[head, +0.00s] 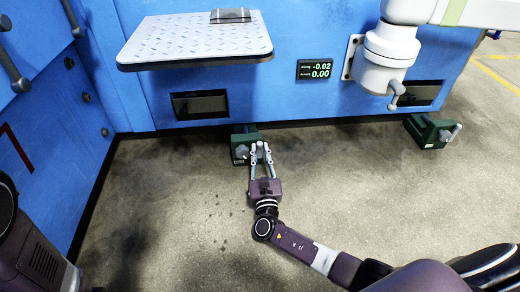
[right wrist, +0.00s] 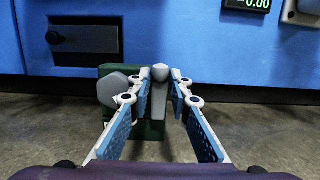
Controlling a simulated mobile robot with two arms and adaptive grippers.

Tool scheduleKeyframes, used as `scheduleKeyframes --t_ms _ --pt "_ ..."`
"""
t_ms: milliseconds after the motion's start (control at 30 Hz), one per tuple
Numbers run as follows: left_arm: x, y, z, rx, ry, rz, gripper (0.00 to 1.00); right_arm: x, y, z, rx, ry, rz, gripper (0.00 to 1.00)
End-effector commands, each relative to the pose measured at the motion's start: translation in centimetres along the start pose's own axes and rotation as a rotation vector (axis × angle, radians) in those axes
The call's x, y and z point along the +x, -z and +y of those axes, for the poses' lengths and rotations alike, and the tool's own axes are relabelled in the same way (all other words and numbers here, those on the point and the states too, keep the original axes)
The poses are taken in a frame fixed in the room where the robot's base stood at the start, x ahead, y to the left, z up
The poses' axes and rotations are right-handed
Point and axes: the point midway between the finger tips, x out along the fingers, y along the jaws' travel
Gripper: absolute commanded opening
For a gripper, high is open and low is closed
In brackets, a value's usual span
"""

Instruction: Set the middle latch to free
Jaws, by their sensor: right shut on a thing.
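The middle latch is a green block (head: 241,141) with a grey hexagonal knob and a light grey lever, on the floor at the foot of the blue machine. In the right wrist view the block (right wrist: 152,129) stands straight ahead, with the grey lever (right wrist: 159,92) upright between my fingers. My right gripper (head: 260,152) reaches it from the front. Its fingers (right wrist: 160,88) are shut on the lever near its top, one on each side. The fingers hide part of the block. My left gripper is out of view; only part of my left arm shows at the lower left.
A second green latch (head: 428,132) with a grey handle stands at the right. A metal tread-plate shelf (head: 190,45) juts out above. A small display (head: 314,69) and a white jointed fixture (head: 386,60) are on the blue wall (head: 300,30). The concrete floor (head: 180,200) around is clear.

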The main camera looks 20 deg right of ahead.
Motion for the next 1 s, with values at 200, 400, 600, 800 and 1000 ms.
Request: scheduleKeyframes --t_ms 200,400,600,800,1000 --pt "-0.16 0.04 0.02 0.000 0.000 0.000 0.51 -0.46 0.48 -0.16 -0.001 -0.003 -0.062 0.00" --pt "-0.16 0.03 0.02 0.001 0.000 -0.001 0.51 -0.56 0.41 -0.09 0.002 -0.005 -0.070 0.00" --pt "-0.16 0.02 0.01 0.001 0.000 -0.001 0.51 -0.57 0.42 -0.07 0.002 -0.005 -0.069 0.24" --pt "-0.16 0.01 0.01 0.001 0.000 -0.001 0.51 -0.51 0.32 -0.02 0.002 -0.006 -0.071 0.24" --pt "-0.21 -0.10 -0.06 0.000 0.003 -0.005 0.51 -0.39 -0.22 -0.03 0.003 -0.005 -0.072 0.24"
